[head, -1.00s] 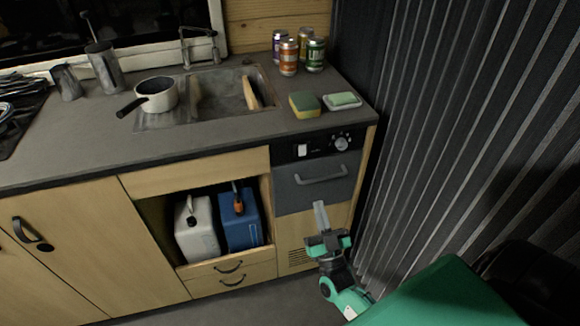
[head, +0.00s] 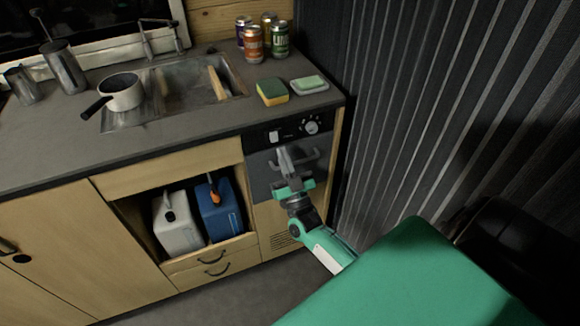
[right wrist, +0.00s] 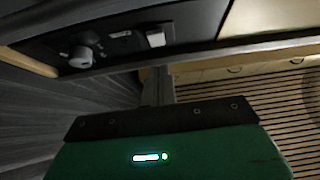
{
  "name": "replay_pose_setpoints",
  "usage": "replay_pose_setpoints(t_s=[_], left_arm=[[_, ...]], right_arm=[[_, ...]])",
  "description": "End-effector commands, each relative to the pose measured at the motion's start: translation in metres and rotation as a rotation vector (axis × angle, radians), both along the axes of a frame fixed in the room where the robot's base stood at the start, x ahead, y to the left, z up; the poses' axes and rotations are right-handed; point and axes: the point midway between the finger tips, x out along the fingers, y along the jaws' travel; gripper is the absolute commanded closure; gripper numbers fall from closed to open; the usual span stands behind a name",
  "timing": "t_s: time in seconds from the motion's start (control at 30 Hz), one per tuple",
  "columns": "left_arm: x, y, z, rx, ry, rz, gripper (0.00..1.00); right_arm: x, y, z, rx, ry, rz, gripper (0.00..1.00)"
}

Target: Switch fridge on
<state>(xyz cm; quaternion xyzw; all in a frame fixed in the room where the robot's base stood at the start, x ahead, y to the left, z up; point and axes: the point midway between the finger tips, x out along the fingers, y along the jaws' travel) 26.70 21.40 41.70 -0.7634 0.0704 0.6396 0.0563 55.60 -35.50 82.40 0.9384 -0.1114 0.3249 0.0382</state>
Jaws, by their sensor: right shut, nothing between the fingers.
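The fridge (head: 263,178) is a dark grey drawer-like front with a bar handle, set under the counter's right end. Its black control panel (head: 291,131) carries a white rocker switch (head: 274,135) at left and a round knob (head: 311,127) at right. In the right wrist view the white switch (right wrist: 156,39) and the knob (right wrist: 82,56) show above the gripper. My right gripper (head: 283,152) is shut and empty, pointing up in front of the fridge, just below the panel and apart from the switch. My left gripper is out of view.
A sponge (head: 272,92) and a soap dish (head: 309,85) lie on the counter above the panel, with several cans (head: 253,42) behind. A pot (head: 121,92) stands by the sink (head: 185,88). A pleated dark curtain (head: 400,110) closes off the right side.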

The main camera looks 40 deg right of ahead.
Motion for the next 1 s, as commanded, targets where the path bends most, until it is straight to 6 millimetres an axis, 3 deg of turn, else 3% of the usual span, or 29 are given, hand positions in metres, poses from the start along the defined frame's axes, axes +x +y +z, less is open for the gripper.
replay_pose_setpoints(t_s=[0.1,0.3,0.8,1.0], left_arm=[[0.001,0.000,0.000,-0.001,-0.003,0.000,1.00],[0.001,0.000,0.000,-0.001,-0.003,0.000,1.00],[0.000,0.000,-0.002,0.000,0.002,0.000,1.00],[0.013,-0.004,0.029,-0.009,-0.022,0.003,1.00]], right_arm=[[0.017,-0.004,-0.004,-0.002,0.004,0.000,1.00],[0.030,-0.007,-0.008,0.000,0.004,0.001,1.00],[0.033,-0.008,-0.009,-0.001,-0.001,0.001,1.00],[0.036,-0.008,-0.013,-0.009,-0.031,0.000,1.00]])
